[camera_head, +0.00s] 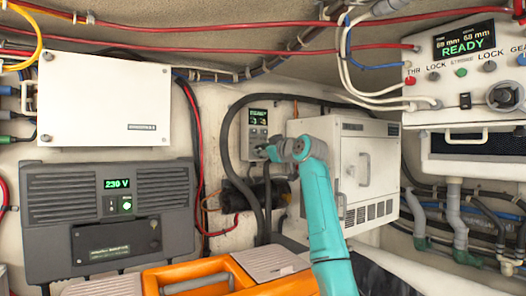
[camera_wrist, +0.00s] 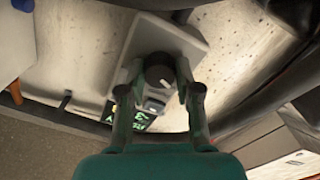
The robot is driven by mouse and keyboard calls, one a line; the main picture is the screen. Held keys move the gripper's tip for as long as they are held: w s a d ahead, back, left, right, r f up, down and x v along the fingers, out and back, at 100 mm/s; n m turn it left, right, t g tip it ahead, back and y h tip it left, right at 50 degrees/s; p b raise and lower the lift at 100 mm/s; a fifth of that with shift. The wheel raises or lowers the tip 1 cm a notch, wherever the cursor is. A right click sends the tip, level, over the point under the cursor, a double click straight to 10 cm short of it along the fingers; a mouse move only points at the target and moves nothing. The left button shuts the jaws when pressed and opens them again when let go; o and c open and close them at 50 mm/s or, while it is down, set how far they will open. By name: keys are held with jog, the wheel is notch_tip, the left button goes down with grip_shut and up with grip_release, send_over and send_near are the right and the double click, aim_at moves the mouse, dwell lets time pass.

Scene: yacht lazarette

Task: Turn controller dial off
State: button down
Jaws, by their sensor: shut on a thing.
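The controller is a small grey wall unit (camera_head: 255,124) with a lit green display, left of the white cabinet. In the wrist view the controller (camera_wrist: 195,45) appears turned around, its display (camera_wrist: 138,118) partly behind my gripper. Its dark round dial (camera_wrist: 159,68) has a pale mark. My gripper (camera_wrist: 160,76) has one finger on each side of the dial and is shut on it. In the head view my gripper (camera_head: 268,152) is at the lower part of the controller and hides the dial there. I cannot read the dial's setting.
A white cabinet (camera_head: 370,166) stands close right of the controller. Thick black hoses (camera_head: 229,150) run beside it. A grey 230 V unit (camera_head: 60,205) and a white box (camera_head: 105,100) are left. An orange case (camera_head: 215,275) lies below. A READY panel (camera_head: 465,75) hangs right.

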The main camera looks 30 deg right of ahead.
dwell(0.4)
jog(key=c, duration=0.8)
grip_release()
jog(key=s, duration=1.2)
